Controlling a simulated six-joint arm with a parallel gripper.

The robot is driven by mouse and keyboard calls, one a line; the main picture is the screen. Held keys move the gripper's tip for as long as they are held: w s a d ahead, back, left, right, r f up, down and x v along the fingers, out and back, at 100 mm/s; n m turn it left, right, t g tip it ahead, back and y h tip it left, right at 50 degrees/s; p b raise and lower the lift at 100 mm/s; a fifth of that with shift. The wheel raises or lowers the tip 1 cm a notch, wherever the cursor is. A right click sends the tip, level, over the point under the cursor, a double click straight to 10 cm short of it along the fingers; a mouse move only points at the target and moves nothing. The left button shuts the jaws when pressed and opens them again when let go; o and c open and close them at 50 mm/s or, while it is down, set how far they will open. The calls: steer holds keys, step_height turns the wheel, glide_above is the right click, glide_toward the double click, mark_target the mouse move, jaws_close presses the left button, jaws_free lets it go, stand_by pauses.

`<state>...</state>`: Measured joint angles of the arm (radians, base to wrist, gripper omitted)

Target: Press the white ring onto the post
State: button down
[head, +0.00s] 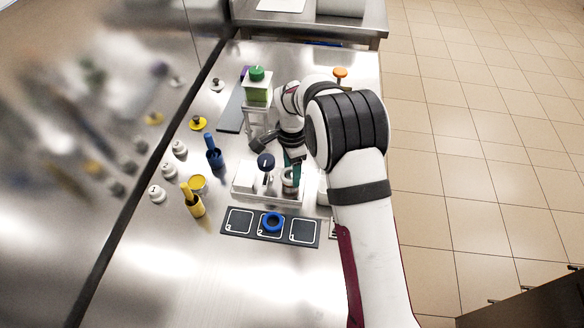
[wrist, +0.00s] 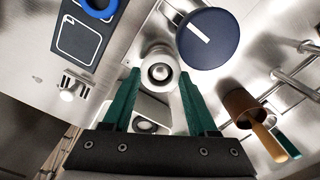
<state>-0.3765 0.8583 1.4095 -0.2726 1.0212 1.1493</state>
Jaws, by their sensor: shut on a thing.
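In the wrist view the white ring (wrist: 150,53) sits between the green fingertips of my gripper (wrist: 160,76), which is shut on it. A round grey post top (wrist: 158,72) shows in the middle of the ring's opening. The ring appears to be around or directly over the post; I cannot tell how far down it is. In the head view the ring (head: 291,184) is by the right part of the white fixture (head: 255,195), partly hidden by my gripper (head: 292,163).
A dark blue round knob (wrist: 211,38) stands close beside the ring. A dark panel (head: 249,235) with a blue ring (head: 272,222) lies in front. Yellow (head: 194,204) and blue (head: 214,157) items and white knobs stand left. A green-capped container (head: 257,88) is behind.

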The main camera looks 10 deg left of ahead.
steer(key=c, duration=0.8)
jaws_free()
steer(key=c, duration=2.4)
jaws_free()
steer(key=c, duration=1.6)
jaws_free()
steer(key=shift+f, duration=0.45)
steer(key=c, duration=1.6)
jaws_free()
jaws_free()
steer(key=shift+r, duration=3.55)
